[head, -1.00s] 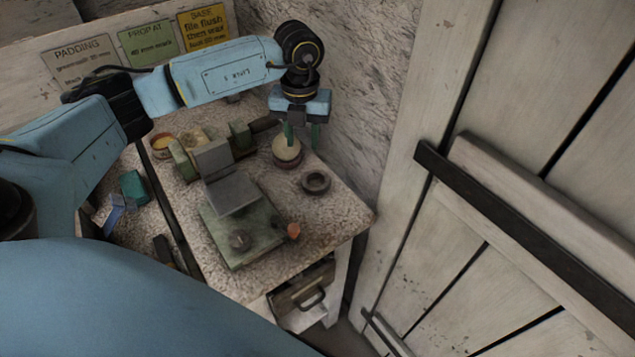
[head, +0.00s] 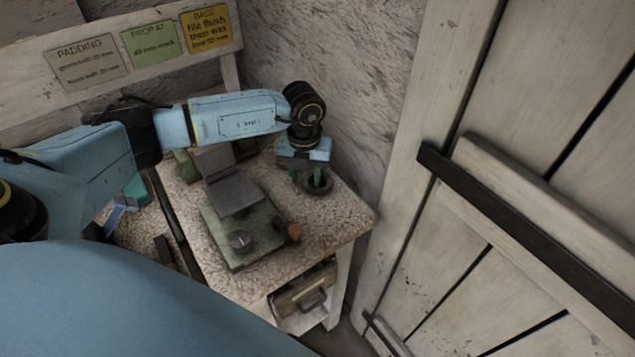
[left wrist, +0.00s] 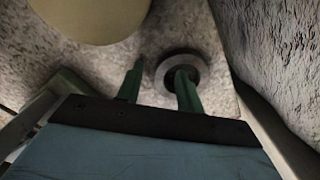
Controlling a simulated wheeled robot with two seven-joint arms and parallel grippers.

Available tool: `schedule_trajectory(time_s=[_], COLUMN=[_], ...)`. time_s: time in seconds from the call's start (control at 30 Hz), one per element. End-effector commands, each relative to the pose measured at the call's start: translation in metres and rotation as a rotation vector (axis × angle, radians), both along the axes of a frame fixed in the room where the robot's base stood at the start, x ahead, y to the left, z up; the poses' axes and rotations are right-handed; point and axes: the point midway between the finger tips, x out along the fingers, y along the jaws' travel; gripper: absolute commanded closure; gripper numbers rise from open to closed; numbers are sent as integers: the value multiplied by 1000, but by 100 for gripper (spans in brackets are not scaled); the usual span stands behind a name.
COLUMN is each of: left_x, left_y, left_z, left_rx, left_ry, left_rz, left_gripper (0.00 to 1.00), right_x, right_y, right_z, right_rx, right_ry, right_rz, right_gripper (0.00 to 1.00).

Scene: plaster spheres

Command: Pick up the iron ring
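The iron ring (head: 319,194), a dark thick ring, lies flat near the right edge of the worktable. It also shows in the left wrist view (left wrist: 204,73). In the left wrist view, the right finger of the gripper (left wrist: 160,67) overlaps the ring's middle, and the left finger is beside the ring's left side. I cannot tell whether the fingertips touch the ring or are still above it. My right gripper is not in view.
A pale rounded object (left wrist: 92,12) stands close to the ring. A rough wall (head: 345,75) is close behind; a white plank door (head: 500,210) stands right.

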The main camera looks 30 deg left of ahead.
Motion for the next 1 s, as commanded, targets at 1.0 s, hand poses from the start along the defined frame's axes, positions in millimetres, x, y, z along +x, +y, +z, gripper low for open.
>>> schedule_trajectory(time_s=[1.0], left_x=[2], left_y=[0], left_z=[46], left_rx=[-1], left_ry=[-7], left_rz=[-1], left_gripper=[100], right_x=[-1], right_y=[0], right_z=[4], right_rx=[0], right_ry=[2], right_rz=[0], right_gripper=[42])
